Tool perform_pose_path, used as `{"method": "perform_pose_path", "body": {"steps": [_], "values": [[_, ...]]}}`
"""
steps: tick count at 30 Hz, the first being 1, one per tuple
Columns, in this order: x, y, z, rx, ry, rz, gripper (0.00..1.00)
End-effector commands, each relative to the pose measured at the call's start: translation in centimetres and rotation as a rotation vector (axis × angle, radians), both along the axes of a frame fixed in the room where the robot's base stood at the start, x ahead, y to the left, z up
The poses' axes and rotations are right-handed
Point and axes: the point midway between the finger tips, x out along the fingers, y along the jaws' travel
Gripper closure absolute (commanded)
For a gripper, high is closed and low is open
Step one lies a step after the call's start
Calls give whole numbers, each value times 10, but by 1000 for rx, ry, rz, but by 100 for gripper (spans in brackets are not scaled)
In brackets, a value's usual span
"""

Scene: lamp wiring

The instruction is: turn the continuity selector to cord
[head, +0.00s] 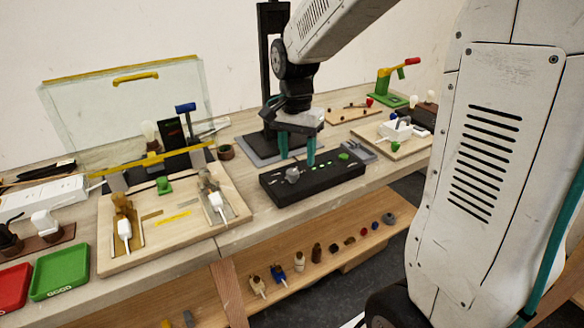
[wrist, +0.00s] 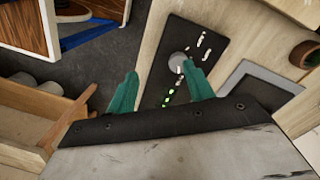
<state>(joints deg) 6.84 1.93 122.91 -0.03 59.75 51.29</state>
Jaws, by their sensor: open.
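The continuity selector appears to be the round grey knob (head: 292,175) on a black tester box (head: 318,186) on the bench. In the wrist view the knob (wrist: 178,61) shows close beside the right fingertip, with white marks and green lights on the panel around it. The marks are too small to read, so I cannot tell which one the knob points to. My gripper (head: 297,158) is open, its two teal fingers pointing down over the box. In the wrist view my gripper (wrist: 160,70) has nothing between its fingers.
A green button (head: 343,156) sits at the box's right end. A wooden board (head: 150,244) with plugs in fixtures lies to the left, before a clear guard panel (head: 125,110). A grey stand base (head: 250,150) is behind the box. A lower shelf (head: 300,290) holds several small parts.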

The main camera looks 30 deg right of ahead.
Motion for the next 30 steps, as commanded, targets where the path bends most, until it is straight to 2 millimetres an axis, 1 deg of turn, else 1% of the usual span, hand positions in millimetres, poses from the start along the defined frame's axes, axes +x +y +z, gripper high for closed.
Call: {"method": "perform_pose_path", "body": {"steps": [1, 4, 7, 11, 14, 22, 27, 30], "values": [[12, -2, 0, -7, -16, -78, 48], [27, -3, 8, -18, -60, -218, 48], [30, -4, 9, -22, -76, -312, 48], [30, -4, 5, -24, -76, -361, 48], [30, -4, -7, -24, -75, -363, 48], [29, -4, -50, -24, -73, -361, 48], [30, -4, -66, -23, -76, -360, 48], [29, -3, -69, -23, -76, -360, 48]]}}
